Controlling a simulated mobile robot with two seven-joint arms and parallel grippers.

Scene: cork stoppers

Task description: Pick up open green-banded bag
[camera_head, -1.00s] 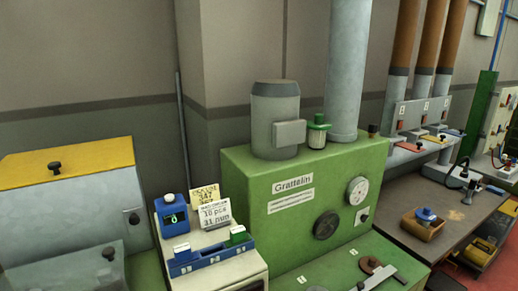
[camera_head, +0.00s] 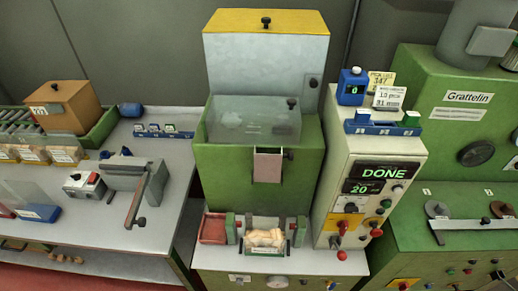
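A clear bag of pale corks (camera_head: 265,238) stands under the chute of the green machine, between two green side posts. A greenish strip shows along its lower front; I cannot tell whether its top is open. Neither of my grippers is in view.
The green counting machine (camera_head: 229,175) has a yellow lid and a small chute door (camera_head: 267,165). A control cabinet (camera_head: 366,150) reading DONE and 20 stands to its right. A red tray (camera_head: 214,229) is left of the bag. The left table (camera_head: 107,225) holds a lever device (camera_head: 137,183) and several filled bags (camera_head: 67,156).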

